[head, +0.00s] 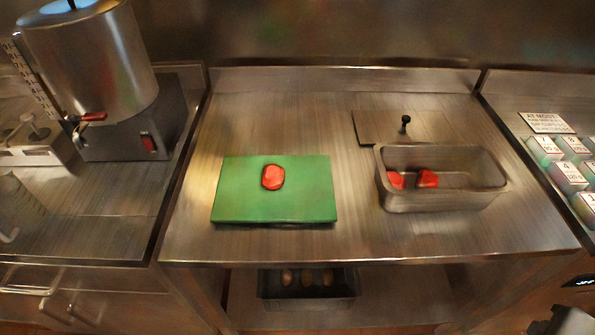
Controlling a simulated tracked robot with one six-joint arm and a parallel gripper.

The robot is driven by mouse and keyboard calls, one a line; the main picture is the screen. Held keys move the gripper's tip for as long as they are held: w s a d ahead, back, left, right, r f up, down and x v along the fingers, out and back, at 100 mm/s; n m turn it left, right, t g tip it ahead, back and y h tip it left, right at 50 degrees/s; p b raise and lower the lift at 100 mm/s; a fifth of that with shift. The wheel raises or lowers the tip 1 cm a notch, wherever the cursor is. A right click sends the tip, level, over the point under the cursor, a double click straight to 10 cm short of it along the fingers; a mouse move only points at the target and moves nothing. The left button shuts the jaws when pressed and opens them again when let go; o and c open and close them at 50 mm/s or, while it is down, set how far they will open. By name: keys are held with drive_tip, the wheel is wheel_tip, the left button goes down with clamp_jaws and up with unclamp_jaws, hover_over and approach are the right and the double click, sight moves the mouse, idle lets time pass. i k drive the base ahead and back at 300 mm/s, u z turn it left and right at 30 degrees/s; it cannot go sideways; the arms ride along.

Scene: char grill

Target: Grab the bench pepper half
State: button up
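A red pepper half (272,177) lies on the green cutting board (310,190) on the steel bench. Two more red pieces, one at the left (396,180) and one near the middle (427,178), lie inside a steel pan (465,178) on the right of the bench. The pan's front wall hides part of its floor. My gripper cannot be made out in this view. Only a small dark shape shows at the bottom right corner, and I cannot tell what it is.
A flat steel lid (375,127) with a black knob lies behind the pan. A large steel urn (95,60) stands on the left counter. Labelled blocks (567,175) sit on the right counter. A dark tray (310,288) is under the bench. Bare steel separates board and pan.

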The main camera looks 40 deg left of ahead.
sight(273, 177)
drive_tip(key=z, duration=0.2)
drive_tip(key=k, duration=1.45)
drive_tip(key=u, duration=2.15)
drive_tip(key=i, duration=0.55)
